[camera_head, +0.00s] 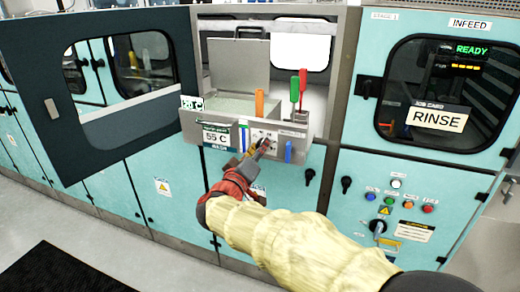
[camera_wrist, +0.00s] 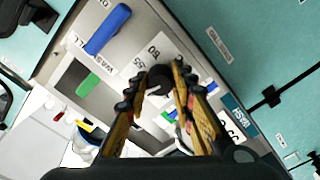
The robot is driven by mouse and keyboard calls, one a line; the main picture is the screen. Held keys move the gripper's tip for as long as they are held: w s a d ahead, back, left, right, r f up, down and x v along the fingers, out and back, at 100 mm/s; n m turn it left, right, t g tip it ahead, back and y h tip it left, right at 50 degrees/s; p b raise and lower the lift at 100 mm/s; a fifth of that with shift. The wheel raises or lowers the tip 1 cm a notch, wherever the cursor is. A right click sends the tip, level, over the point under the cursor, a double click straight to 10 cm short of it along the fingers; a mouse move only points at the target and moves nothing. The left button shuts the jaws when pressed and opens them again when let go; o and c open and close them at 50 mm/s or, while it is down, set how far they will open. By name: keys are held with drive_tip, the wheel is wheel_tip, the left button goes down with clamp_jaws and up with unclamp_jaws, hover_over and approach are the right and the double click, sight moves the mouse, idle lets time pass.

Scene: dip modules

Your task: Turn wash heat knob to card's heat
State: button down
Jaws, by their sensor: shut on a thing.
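The white card (camera_head: 215,137) on the front of the wash tank reads 55 C. The dark wash heat knob (camera_wrist: 160,75) sits on a pale dial plate (camera_wrist: 146,53) with printed numbers; 50 and 55 can be read beside it in the wrist view. My gripper (camera_head: 264,146) is at the tank's front panel, right of the card. In the wrist view its two fingers (camera_wrist: 162,87) are closed around the knob from both sides. The knob's pointer is hidden by the fingers, so I cannot tell its setting.
A green and white readout (camera_head: 191,103) ending in C stands at the tank's left corner. Orange, green and red handles (camera_head: 295,90) rise at the tank's right. A blue handle (camera_head: 288,152) hangs beside my gripper. An open windowed door (camera_head: 108,142) is at left.

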drive_tip(key=m, duration=1.1)
drive_tip(key=shift+f, duration=0.25)
drive_tip(key=shift+m, duration=0.5)
drive_tip(key=c, duration=1.5)
unclamp_jaws()
drive_tip(key=shift+r, duration=0.15)
drive_tip(key=shift+a, duration=0.1)
drive_tip(key=v, duration=1.2)
